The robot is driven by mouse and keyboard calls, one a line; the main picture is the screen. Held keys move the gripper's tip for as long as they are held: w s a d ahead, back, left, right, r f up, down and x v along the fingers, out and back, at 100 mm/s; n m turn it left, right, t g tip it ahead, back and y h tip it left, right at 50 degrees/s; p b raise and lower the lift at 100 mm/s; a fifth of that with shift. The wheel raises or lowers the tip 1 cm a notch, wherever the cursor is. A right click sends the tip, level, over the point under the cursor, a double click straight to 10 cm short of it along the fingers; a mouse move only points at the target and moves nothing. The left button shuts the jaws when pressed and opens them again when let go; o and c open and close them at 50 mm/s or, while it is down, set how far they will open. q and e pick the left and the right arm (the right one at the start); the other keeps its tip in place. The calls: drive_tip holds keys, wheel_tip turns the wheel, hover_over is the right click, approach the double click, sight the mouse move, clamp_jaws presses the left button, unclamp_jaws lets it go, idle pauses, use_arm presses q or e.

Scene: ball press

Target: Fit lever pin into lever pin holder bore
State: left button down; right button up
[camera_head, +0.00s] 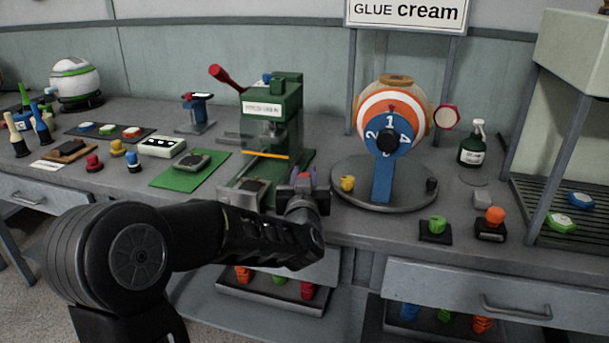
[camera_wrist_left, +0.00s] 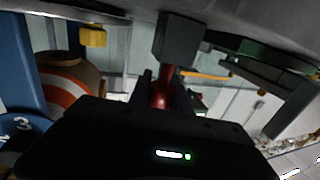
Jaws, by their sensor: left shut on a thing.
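My left gripper (camera_head: 303,188) is at the front edge of the table, just right of the green press (camera_head: 286,105). In the left wrist view its fingers (camera_wrist_left: 163,92) are shut on a red, pin-like piece (camera_wrist_left: 161,96), which I take to be the lever pin. A dark grey block (camera_wrist_left: 181,39) meets the far end of this piece; I cannot tell whether it is joined to it or only behind it. The press has a red-handled lever (camera_head: 220,75) at its upper left. The holder bore cannot be made out. My right gripper is not in view.
A blue-and-orange numbered wheel (camera_head: 383,182) stands on a round grey base right of the gripper. A green mat (camera_head: 172,178) with a grey device lies left of the press.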

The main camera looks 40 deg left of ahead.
use_arm(q)
drive_tip(key=shift+f+b, duration=1.25)
drive_tip(key=shift+f, duration=0.25)
drive_tip(key=c, duration=1.1)
unclamp_jaws()
drive_tip(key=p+v, duration=0.1)
drive_tip(key=v, duration=0.6)
drive_tip(key=shift+s+d, duration=0.25)
drive_tip(key=shift+s, duration=0.1)
